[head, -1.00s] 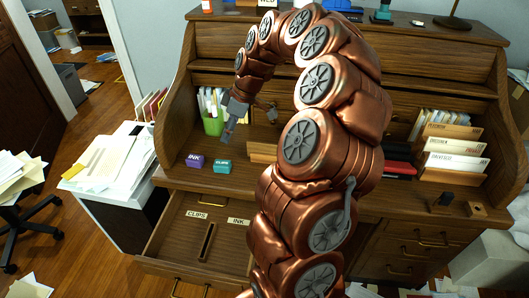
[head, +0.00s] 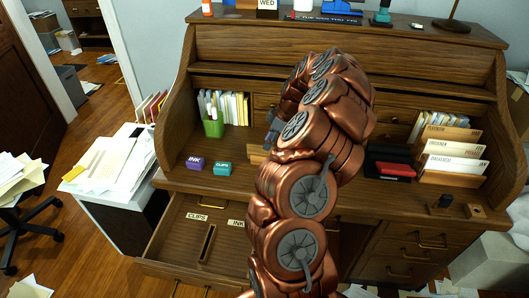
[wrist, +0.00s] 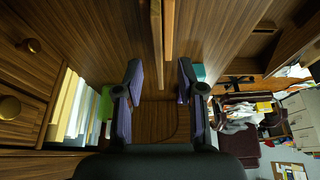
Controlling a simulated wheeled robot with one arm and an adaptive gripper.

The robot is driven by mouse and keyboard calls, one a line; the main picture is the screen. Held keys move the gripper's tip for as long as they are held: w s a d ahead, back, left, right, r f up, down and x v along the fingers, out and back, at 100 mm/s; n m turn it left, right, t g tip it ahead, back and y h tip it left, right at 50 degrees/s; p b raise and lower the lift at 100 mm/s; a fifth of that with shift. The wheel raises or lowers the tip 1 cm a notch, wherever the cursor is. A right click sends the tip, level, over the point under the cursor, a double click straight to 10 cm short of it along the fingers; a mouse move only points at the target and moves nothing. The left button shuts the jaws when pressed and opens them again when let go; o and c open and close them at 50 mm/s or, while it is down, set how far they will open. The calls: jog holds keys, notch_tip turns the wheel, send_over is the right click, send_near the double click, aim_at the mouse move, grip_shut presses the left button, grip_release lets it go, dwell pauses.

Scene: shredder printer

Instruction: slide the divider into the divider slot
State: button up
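A light wooden board, apparently the divider (head: 257,153), lies on the desktop right of the teal box, partly hidden by my arm. In the wrist view, narrow wooden strips (wrist: 157,40) run down toward the space between my fingers; which strip is the divider I cannot tell. My gripper (wrist: 159,68) is open, its fingers apart on either side of the strips' near end, with no visible contact. In the head view my arm hides most of the gripper. The dark divider slot (head: 207,243) is in the open drawer (head: 165,237) between the CLIPS and INK labels.
A purple INK box (head: 195,163) and a teal CLIPS box (head: 222,169) sit left of the board. A green holder (head: 213,127) with papers stands behind them. Red and black items (head: 390,168) and a folder rack (head: 450,155) are at right. The drawer looks otherwise empty.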

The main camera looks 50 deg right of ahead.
aim_at(264, 154)
jog(key=p+x, duration=0.1)
jog(key=x, duration=0.3)
jog(key=shift+w, duration=0.15)
jog(key=shift+f, duration=0.1)
jog(key=shift+f+b, duration=0.25)
jog(key=shift+b, duration=0.4)
dwell(0.9)
grip_shut()
dwell(0.4)
